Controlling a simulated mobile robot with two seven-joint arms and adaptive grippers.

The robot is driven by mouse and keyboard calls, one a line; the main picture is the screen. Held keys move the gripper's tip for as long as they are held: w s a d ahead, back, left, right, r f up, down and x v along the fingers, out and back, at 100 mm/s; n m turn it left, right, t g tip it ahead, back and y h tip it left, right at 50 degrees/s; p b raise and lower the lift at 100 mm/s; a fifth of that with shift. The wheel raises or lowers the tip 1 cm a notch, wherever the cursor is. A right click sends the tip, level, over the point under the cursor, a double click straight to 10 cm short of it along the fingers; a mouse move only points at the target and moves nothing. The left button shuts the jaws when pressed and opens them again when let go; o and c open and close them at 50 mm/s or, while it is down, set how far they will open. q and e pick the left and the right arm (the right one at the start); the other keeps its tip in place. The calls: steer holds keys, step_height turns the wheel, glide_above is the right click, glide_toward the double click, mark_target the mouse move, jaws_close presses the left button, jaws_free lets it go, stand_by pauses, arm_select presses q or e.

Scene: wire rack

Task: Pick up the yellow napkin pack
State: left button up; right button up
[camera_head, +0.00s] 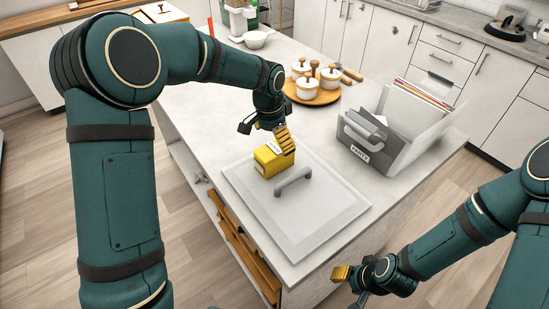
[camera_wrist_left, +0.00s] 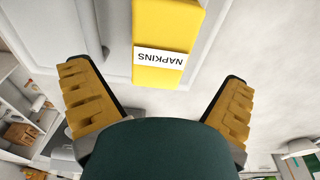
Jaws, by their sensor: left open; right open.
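The yellow napkin pack (camera_head: 267,161) sits on a pale flat panel with a grey handle (camera_head: 294,180) on the island counter. In the left wrist view the pack (camera_wrist_left: 166,22) shows a white label reading NAPKINS. My left gripper (camera_head: 266,132) is just above and behind the pack in the head view. In the left wrist view its yellow-padded fingers (camera_wrist_left: 156,76) are spread wide with the pack beyond and between them; nothing is held. My right gripper (camera_head: 350,282) is open and empty, low beside the counter's front right edge, partly hidden by its own wrist.
A round wooden tray (camera_head: 313,97) with white lidded jars is behind. A white bowl (camera_head: 255,40) is at the back.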

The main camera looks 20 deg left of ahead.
mark_target(274, 148)
arm_select(q)
step_height(274, 148, down, 5)
steer(key=shift+r+b, duration=0.1)
steer(key=shift+b, duration=0.2)
steer(key=c, duration=1.2)
